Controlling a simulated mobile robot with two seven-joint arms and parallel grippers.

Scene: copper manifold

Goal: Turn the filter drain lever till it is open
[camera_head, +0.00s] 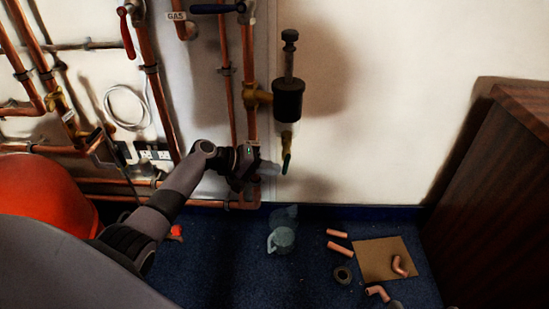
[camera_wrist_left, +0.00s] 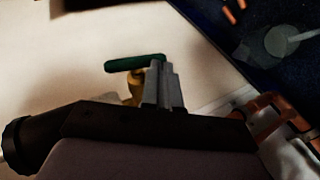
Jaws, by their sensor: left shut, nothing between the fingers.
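The filter (camera_head: 288,100) is a dark cylinder on the wall pipework, with a brass drain valve (camera_head: 287,137) below it. The green drain lever (camera_head: 286,163) sits at the valve's lower end. My left gripper (camera_head: 270,168) is shut and empty, just left of the lever in the head view. In the left wrist view the green lever (camera_wrist_left: 135,62) runs sideways, its right end at the shut fingertips (camera_wrist_left: 160,66). The brass valve (camera_wrist_left: 134,92) is partly hidden behind the fingers. I cannot tell whether the fingers touch the lever. My right gripper is not in view.
Copper pipes (camera_head: 249,60) run up the wall behind my left arm. A translucent jug (camera_head: 281,239) stands on the blue floor below the filter. Copper offcuts (camera_head: 340,249) and a brown board (camera_head: 375,262) lie to its right. A wooden cabinet (camera_head: 500,190) stands far right.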

